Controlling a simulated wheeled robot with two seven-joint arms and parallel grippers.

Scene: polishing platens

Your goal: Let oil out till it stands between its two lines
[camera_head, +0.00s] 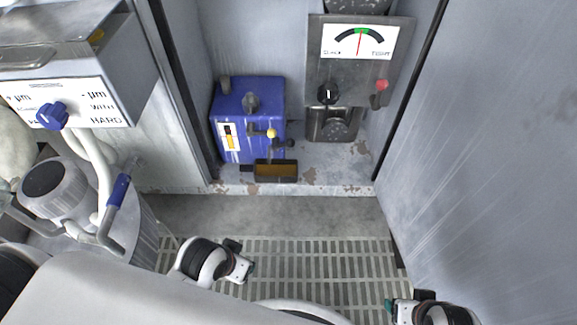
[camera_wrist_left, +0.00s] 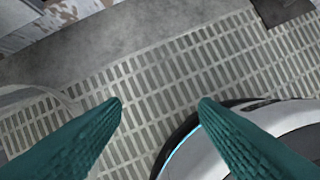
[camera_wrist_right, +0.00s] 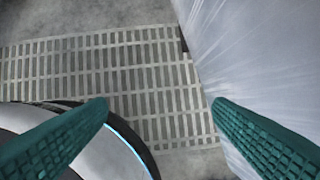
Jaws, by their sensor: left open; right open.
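A blue oil housing (camera_head: 250,105) stands at the back, with a dark cap on top. Its white gauge plate (camera_head: 229,136) has a narrow window with dark and amber parts; the lines and exact level are too small to read. A tap with a yellow knob (camera_head: 271,133) sticks out at the front right of the housing. Below it a dark tray (camera_head: 276,171) shows a brown inside. My left gripper (camera_head: 249,268) is low over the floor grating, well short of the housing; its teal fingers are apart and empty (camera_wrist_left: 159,101). My right gripper (camera_head: 389,305) is at the lower right, open and empty (camera_wrist_right: 160,101).
A grey unit with a slack-tight dial (camera_head: 360,42), a black knob and a red-tipped lever stands right of the housing. A grey wall (camera_head: 480,120) closes the right side. At left are a box with a blue knob (camera_head: 52,116) and a blue-handled lever (camera_head: 118,191). The grating (camera_head: 320,262) is clear.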

